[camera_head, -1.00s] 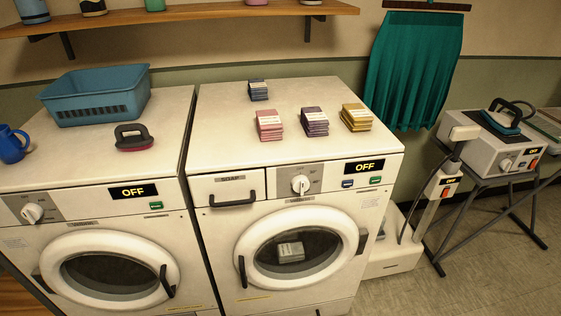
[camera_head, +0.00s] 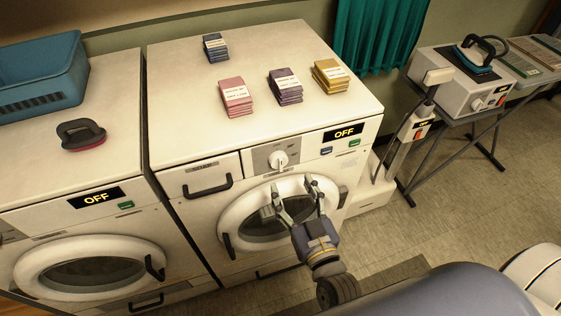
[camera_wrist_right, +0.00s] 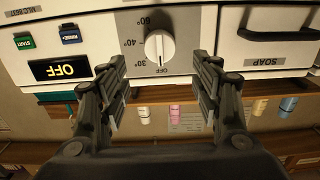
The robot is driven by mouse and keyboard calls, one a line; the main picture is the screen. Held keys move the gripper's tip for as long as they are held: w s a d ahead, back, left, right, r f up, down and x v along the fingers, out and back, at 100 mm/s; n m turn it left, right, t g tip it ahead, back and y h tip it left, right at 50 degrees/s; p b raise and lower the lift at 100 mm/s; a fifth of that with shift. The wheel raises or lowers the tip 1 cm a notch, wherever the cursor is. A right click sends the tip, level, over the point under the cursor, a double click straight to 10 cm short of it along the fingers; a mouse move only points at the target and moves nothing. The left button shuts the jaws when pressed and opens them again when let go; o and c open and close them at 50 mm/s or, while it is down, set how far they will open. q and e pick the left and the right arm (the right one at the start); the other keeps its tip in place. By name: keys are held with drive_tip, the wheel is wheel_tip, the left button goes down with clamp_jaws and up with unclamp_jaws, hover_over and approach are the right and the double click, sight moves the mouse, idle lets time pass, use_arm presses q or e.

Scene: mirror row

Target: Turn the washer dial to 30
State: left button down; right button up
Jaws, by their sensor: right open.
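The right-hand white machine (camera_head: 165,150) has a white round dial (camera_head: 278,160) on a grey panel, beside the soap drawer (camera_head: 200,181). Its display (camera_head: 343,133) reads OFF. My right gripper (camera_head: 292,183) is open and empty, in front of the round door and below the dial. In the wrist view its fingers (camera_wrist_right: 159,78) straddle the dial's column, apart from it. My left gripper is not in view.
A second machine (camera_head: 122,110) stands at left, carrying a blue basket (camera_head: 40,80) and a dark-handled object (camera_head: 80,132). Several labelled stacks, including a pink one (camera_head: 236,97), lie on the right machine. A stand with an iron (camera_head: 480,55) is at right. Floor there is clear.

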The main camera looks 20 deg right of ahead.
sight(281, 165)
drive_tip(key=w+p, duration=0.1)
drive_tip(key=w, duration=0.5)
drive_tip(key=shift+w+a, duration=0.1)
drive_tip(key=shift+w, duration=0.25)
drive_tip(key=shift+w+p, duration=0.3)
drive_tip(key=shift+w, duration=0.4)
drive_tip(key=shift+f, duration=0.1)
drive_tip(key=c, duration=1)
